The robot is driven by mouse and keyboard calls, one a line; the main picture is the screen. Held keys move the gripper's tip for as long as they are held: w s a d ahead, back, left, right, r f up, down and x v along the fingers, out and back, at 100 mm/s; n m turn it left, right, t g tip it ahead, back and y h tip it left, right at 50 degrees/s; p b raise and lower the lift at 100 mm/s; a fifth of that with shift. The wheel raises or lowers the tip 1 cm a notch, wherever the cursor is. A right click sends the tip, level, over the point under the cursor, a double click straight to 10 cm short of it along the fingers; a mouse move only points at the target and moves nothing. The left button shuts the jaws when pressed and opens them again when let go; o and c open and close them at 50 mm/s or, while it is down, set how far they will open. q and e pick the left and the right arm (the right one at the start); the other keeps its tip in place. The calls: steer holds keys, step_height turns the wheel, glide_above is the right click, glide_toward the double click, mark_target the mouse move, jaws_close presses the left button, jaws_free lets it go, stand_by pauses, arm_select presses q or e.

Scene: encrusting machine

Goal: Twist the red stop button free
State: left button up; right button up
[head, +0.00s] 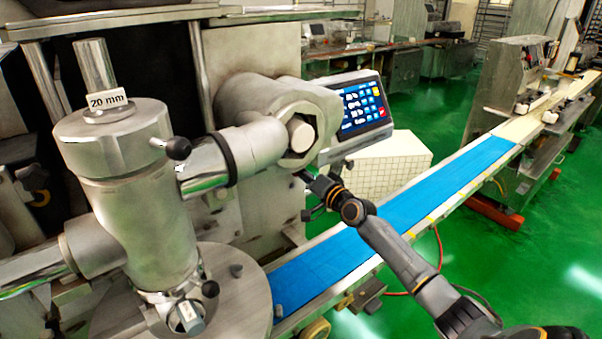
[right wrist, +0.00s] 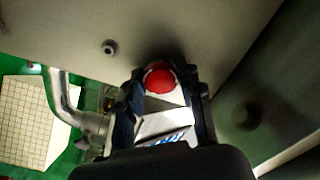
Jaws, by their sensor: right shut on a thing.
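The red stop button (right wrist: 159,78) shows in the right wrist view as a round red cap on a grey metal panel (right wrist: 200,40). It sits between the two dark fingertips of my right gripper (right wrist: 164,75), which is shut on it. In the head view my right gripper (head: 314,192) reaches in from the right, below the large hex nut and beside the machine's side. The button is hidden in the head view. My left gripper is not in view.
A touch control panel (head: 362,107) is above my right gripper. A blue conveyor belt (head: 410,208) runs below it. The steel cylinder marked 20 mm (head: 118,140) stands at the left. A white tiled box (head: 392,160) is behind my right arm.

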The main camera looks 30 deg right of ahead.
steer(key=o, duration=1)
steer(key=shift+w+r, duration=0.15)
steer(key=shift+r, duration=0.15)
steer(key=shift+o, duration=0.9)
steer(key=shift+w+f, duration=0.15)
steer(key=shift+f, duration=0.1)
steer(key=s, duration=1.2)
steer(key=shift+d, duration=0.45)
